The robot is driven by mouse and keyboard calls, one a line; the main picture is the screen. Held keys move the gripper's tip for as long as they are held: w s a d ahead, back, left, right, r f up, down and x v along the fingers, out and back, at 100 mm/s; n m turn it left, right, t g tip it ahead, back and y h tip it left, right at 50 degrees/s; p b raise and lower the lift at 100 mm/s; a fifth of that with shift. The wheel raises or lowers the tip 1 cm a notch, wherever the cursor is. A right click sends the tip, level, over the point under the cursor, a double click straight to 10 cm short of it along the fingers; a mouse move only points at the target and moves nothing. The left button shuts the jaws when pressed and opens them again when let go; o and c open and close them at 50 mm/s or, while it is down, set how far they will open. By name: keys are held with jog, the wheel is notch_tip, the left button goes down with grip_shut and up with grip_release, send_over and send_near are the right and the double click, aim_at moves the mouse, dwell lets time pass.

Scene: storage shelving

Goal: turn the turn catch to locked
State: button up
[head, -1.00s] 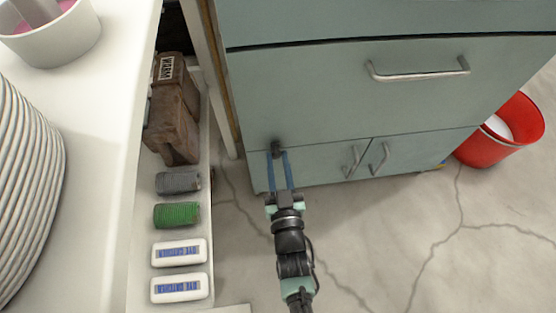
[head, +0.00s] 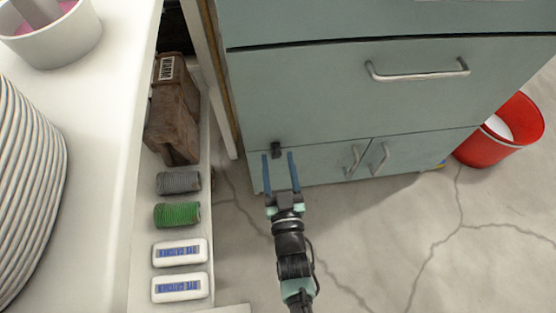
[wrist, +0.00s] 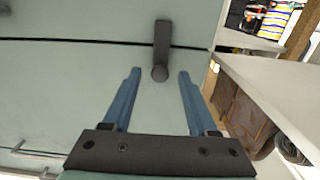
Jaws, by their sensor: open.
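The turn catch (head: 276,149) is a small dark piece on the pale green cabinet front, near its lower left. In the wrist view the catch (wrist: 161,42) stands upright, with its bar lying across the dark seam between two panels and its round end below the seam. My gripper (head: 278,155) has two blue fingers, spread apart and empty. In the wrist view the gripper (wrist: 158,73) has its fingertips on either side of the catch's round end, with clear gaps and no visible contact.
A drawer handle (head: 418,72) and two door handles (head: 379,158) stick out of the cabinet. At left, a low shelf holds a brown box (head: 173,110), spools (head: 177,215) and white boxes (head: 180,288). A red bucket (head: 490,145) stands right. Cracked floor is open in front.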

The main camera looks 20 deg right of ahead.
jog(key=p+v, duration=0.4)
jog(key=v, duration=0.8)
jog(key=shift+s, duration=0.35)
jog(key=shift+a, duration=0.1)
